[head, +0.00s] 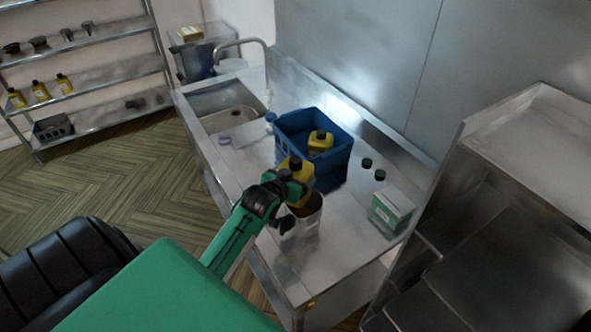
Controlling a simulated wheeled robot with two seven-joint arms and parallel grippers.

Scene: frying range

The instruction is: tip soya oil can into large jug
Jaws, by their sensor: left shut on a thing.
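A yellow can with a dark top (302,172), which looks like the soya oil can, is in my left gripper (289,186). The gripper is shut on it and holds it above the steel counter, in front of the blue crate. The can looks close to upright; its label cannot be read. Just below it stands an open metal jug (311,224), which looks like the large jug. Its mouth shows dark, and my gripper hides part of its left side. My right gripper is not in view.
A blue crate (291,151) holds another yellow can (320,141). Two dark green lids (367,162) and a green-and-white box (391,209) are on the counter's right side. A sink (225,99) is at the far left end. The counter (337,262) is clear in front.

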